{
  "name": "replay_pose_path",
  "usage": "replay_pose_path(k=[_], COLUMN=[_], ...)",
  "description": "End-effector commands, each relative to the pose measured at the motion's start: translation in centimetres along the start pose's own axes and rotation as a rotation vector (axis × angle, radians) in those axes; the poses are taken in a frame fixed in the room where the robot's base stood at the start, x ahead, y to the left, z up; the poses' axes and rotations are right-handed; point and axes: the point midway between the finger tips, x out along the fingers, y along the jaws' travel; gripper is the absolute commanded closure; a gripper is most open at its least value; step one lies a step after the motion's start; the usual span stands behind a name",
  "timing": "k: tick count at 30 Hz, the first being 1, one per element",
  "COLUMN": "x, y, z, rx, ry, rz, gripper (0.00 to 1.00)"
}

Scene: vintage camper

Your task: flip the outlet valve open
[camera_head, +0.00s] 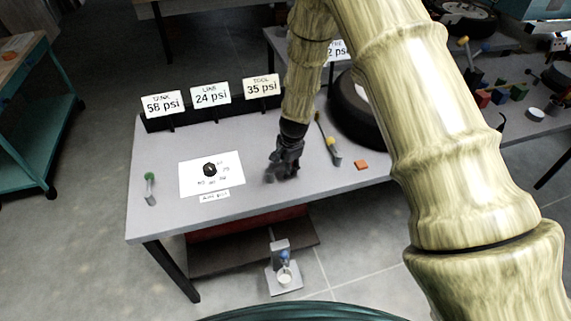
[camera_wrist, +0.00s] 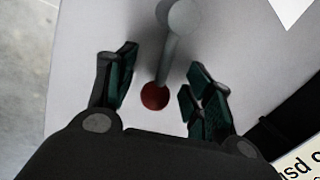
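A grey lever with a red ball knob (camera_wrist: 154,97) shows in the wrist view, its stem rising from a round grey base (camera_wrist: 184,16). My gripper (camera_wrist: 163,62) is open, with one finger on each side of the lever; I cannot tell whether either touches it. In the head view my gripper (camera_head: 280,174) points down at the middle of the grey table and hides this lever. A green-tipped lever (camera_head: 150,188) stands at the table's left, and a yellow-tipped lever (camera_head: 333,155) is right of my gripper. No readable label shows which one is the outlet valve.
Signs read TANK 58 psi (camera_head: 163,104), LINE 24 psi (camera_head: 210,95) and TOOL 35 psi (camera_head: 262,86). A black knob (camera_head: 210,169) sits on a white dial sheet. A tire (camera_head: 352,115) and an orange block (camera_head: 361,165) lie right of my gripper.

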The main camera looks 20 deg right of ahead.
Motion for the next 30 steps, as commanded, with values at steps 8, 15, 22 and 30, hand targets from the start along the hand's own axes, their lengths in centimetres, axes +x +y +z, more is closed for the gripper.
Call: replay_pose_path(k=[8,15,22,30], x=[-1.0,-4.3,-7.8,-11.0], y=[-0.1,-0.2,-0.1,0.0], z=[0.0,0.0,-0.1,-0.1], rx=[-0.001,-0.001,-0.001,-0.001], ry=[0.0,0.001,0.001,0.0], rz=[-0.002,-0.003,-0.002,-0.001], gripper=[0.48,0.48,0.48,0.48])
